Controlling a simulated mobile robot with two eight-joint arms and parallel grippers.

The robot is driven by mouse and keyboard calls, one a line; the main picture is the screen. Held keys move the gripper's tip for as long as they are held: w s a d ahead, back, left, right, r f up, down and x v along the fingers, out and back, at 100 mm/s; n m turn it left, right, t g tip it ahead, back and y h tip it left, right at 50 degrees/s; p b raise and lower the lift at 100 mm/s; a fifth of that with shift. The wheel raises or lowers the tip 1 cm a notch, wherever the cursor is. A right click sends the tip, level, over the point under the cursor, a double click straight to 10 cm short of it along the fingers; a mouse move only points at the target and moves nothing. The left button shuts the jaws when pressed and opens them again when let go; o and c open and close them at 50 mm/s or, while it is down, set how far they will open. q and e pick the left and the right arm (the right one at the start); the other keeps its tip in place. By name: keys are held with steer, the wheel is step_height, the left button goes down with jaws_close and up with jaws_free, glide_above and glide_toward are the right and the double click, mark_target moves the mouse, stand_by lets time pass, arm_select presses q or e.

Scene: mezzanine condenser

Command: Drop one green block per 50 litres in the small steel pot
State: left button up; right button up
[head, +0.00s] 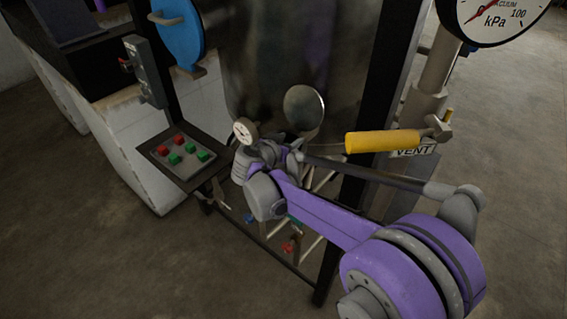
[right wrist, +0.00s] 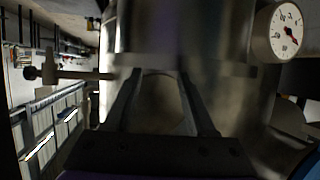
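Three green blocks (head: 190,147) and two red blocks (head: 178,138) lie in a shallow dark-rimmed tray (head: 199,178) at the left of the head view. My right gripper (head: 288,146) is in front of the large steel vessel, right of the tray and away from the blocks. In the right wrist view its fingers (right wrist: 160,77) stand apart, with a dim rounded surface between them and no block visible. A round shiny steel piece (head: 303,107) shows just above the gripper. I cannot tell whether it is the small pot. My left gripper is out of view.
The steel vessel (head: 330,55) fills the upper middle. A small gauge (head: 243,131) is close to my right gripper and a dial also shows in the wrist view (right wrist: 286,32). A yellow VENT handle (head: 382,141), a kPa dial (head: 495,14) and a dark post (head: 392,65) stand right.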

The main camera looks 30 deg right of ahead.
steer(key=shift+o, duration=1.3)
steer(key=shift+s, duration=0.1)
steer(key=v, duration=1.1)
steer(key=s+a+f+n+g+y, duration=0.1)
steer(key=s+a+f+n+y, duration=0.2)
steer(key=s, duration=0.7)
steer(key=s+a+f+n+y, duration=0.3)
steer(key=s+f+n+y, duration=0.5)
steer(key=s+f, duration=0.3)
steer(key=shift+s+a+f+g, duration=0.25)
steer(key=shift+a+f+g, duration=0.15)
